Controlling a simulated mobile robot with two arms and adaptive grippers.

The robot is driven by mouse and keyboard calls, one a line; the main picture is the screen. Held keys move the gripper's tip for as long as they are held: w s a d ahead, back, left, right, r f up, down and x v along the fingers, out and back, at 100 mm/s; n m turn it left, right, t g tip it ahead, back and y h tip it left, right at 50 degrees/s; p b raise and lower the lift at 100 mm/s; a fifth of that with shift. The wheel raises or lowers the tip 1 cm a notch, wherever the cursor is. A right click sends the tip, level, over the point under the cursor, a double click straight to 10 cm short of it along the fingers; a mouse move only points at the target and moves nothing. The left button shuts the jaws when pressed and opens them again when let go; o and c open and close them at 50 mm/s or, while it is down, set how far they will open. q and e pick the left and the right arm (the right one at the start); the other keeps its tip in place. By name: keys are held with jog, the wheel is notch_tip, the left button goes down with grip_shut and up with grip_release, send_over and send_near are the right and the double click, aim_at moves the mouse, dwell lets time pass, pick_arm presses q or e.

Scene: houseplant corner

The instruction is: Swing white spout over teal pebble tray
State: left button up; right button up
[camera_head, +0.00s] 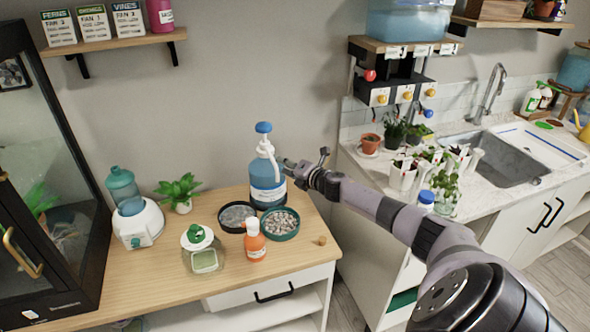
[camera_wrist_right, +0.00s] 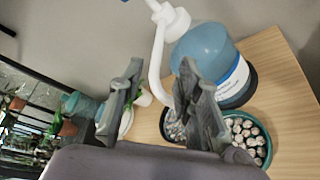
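A blue bottle (camera_head: 267,184) with a white pump head stands at the back of the wooden table. Its white spout (camera_head: 271,160) bends down along the bottle's right front side. The teal pebble tray (camera_head: 297,233), filled with pale pebbles, lies in front of the bottle. My right gripper (camera_head: 290,164) is beside the bottle, close to the spout. In the right wrist view the right gripper (camera_wrist_right: 160,72) is open, and the white spout (camera_wrist_right: 157,62) shows between its fingers; contact cannot be told. The teal tray (camera_wrist_right: 266,150) is partly hidden by a finger. My left gripper is not in view.
A dark tray (camera_head: 222,226) of grey pebbles adjoins the teal tray's left side. An orange bottle (camera_head: 254,243) and a glass jar (camera_head: 203,254) stand in front. A small plant (camera_head: 180,191) and white dispenser (camera_head: 139,222) are left. The table's front right is mostly clear.

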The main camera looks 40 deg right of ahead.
jog(key=shift+v, duration=2.25)
jog(key=shift+r, duration=0.1)
